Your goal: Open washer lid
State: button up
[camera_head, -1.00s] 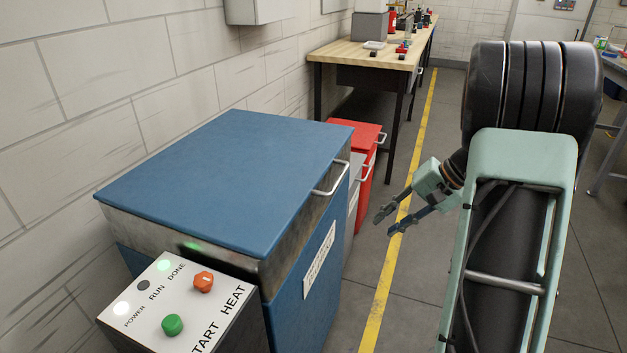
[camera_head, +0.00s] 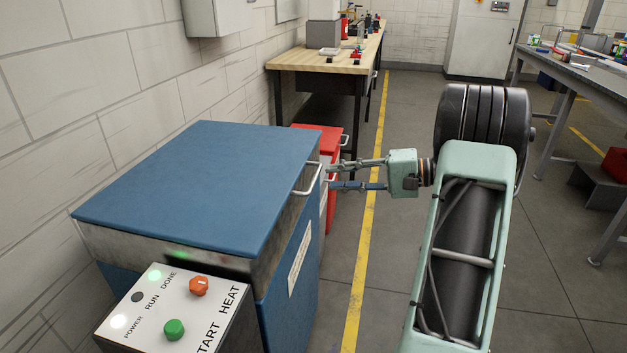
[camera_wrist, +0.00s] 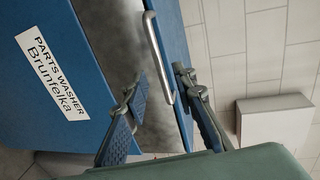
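The parts washer has a flat blue lid (camera_head: 205,180), lying closed on its steel upper band, with a silver bar handle (camera_head: 310,180) on its right edge. My gripper (camera_head: 330,178) is just right of the handle, its fingers apart and pointing left at it. In the wrist view, my open gripper (camera_wrist: 158,90) has one finger on each side of the handle's line. The handle (camera_wrist: 158,58) shows there as a long bar near the lid's edge. Whether a finger touches it, I cannot tell. The washer's labelled front (camera_wrist: 58,80) is at the left of the wrist view.
A control box (camera_head: 175,310) with a green button and an orange knob stands in front of the washer. A red cabinet (camera_head: 330,145) and a wooden workbench (camera_head: 330,58) stand behind. The floor right of the yellow line (camera_head: 365,230) is clear near my arm.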

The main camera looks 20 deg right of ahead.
aim_at(315, 176)
jog(key=x, duration=0.6)
jog(key=shift+a, duration=0.1)
jog(key=shift+c, duration=0.2)
grip_shut()
